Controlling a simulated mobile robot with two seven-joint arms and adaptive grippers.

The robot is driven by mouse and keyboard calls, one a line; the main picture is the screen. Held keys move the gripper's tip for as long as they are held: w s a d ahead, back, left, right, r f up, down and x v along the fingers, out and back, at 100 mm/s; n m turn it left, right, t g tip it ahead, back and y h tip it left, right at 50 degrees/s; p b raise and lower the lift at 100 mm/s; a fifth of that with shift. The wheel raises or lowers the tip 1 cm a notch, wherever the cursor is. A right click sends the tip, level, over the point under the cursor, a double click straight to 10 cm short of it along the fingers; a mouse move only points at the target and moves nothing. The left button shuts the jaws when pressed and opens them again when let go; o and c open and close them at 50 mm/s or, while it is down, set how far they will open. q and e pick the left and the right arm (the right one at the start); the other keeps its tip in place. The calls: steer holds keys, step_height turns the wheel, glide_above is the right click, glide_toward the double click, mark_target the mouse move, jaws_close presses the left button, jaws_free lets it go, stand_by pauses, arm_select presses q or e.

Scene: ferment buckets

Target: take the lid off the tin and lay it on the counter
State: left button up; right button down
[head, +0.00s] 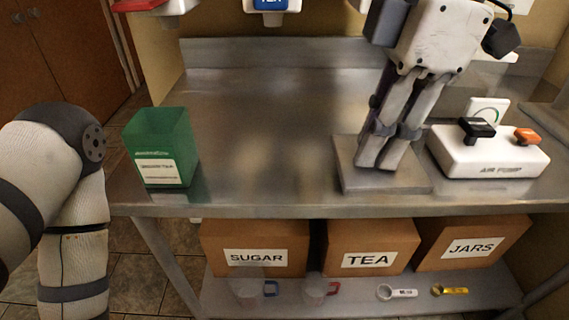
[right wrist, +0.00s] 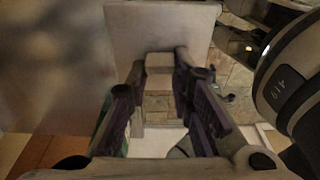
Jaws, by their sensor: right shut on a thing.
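The green square tin (head: 163,140) stands upright on the counter (head: 265,130) at its left front, its top open and a white label on its front. The lid (head: 405,183) is a flat grey square, lying level at the counter's right front. Whether it touches the counter is hard to tell. My right gripper (head: 376,158) points down over it, shut on its block-like knob. The lid also shows in the right wrist view (right wrist: 150,25), with its knob between the fingers (right wrist: 160,63). My left arm is at the left edge; its gripper is out of view.
A white air pump (head: 487,160) with black and orange knobs stands just right of the lid. The counter between tin and lid is clear. The shelf below holds sugar (head: 254,240), tea (head: 370,243) and jars (head: 472,243) boxes, with cups and scoops in front.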

steer(key=w+f, duration=0.3)
steer(key=w, duration=0.1)
steer(key=w+a+f+b, duration=0.1)
steer(key=w+f, duration=0.2)
steer(key=w, duration=0.1)
steer(key=w+f, duration=0.3)
steer(key=w, duration=0.2)
steer(key=shift+a+f, duration=0.25)
arm_select(q)
steer(key=shift+s+f+g, duration=0.4)
steer(key=shift+s+f, duration=0.55)
arm_select(e)
steer(key=shift+w+f, duration=0.2)
steer(key=shift+f, duration=0.7)
steer(key=shift+w+f, duration=0.15)
steer(key=shift+f, duration=0.7)
steer(key=shift+f, duration=0.15)
steer(key=c, duration=1.4)
jaws_free()
